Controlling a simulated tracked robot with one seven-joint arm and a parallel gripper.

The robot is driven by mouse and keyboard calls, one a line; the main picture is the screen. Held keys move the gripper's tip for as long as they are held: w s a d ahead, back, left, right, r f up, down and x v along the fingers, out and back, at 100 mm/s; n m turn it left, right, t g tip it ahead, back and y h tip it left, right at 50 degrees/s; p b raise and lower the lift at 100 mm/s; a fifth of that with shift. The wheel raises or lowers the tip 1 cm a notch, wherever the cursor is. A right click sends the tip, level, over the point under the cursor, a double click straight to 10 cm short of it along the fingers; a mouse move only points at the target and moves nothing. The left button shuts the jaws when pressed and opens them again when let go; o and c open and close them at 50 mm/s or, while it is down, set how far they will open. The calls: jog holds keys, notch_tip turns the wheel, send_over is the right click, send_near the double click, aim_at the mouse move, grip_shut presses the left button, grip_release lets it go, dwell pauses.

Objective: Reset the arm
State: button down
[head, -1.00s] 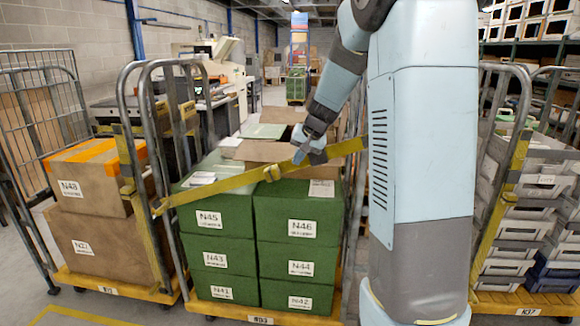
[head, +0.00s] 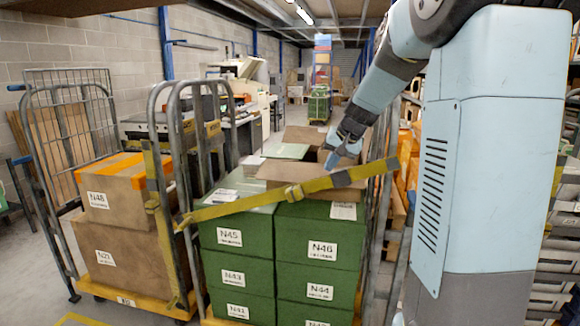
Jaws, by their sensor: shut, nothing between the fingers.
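My gripper (head: 332,163) is shut and empty. It points down and left at the end of my blue-grey arm, which reaches in from the upper right. The fingertips appear just above or in front of an open brown carton (head: 310,172) on top of the green boxes; I cannot tell whether they touch it. The yellow strap (head: 290,193) runs across the front of the trolley below the gripper. The green boxes N45 (head: 229,237) and N46 (head: 322,249) are stacked in the trolley.
A cage trolley (head: 160,200) with brown cartons N48 (head: 97,198) and N23 (head: 104,257) stands at the left. Metal trolley rails (head: 178,150) rise close to the strap. Crates show at the right edge, partly hidden by my column. A machine and desk (head: 245,120) stand behind.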

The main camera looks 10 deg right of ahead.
jog(key=s+a+n, duration=0.1)
jog(key=s+a, duration=0.1)
jog(key=s, duration=0.9)
jog(key=s+a+r+n+h, duration=0.1)
jog(key=s+a+n, duration=0.1)
jog(key=s, duration=0.9)
jog(key=s+a+r+n+h, duration=0.1)
jog(key=s+a, duration=0.3)
jog(key=s, duration=0.7)
jog(key=shift+a, duration=0.15)
jog(key=c, duration=1.8)
grip_release()
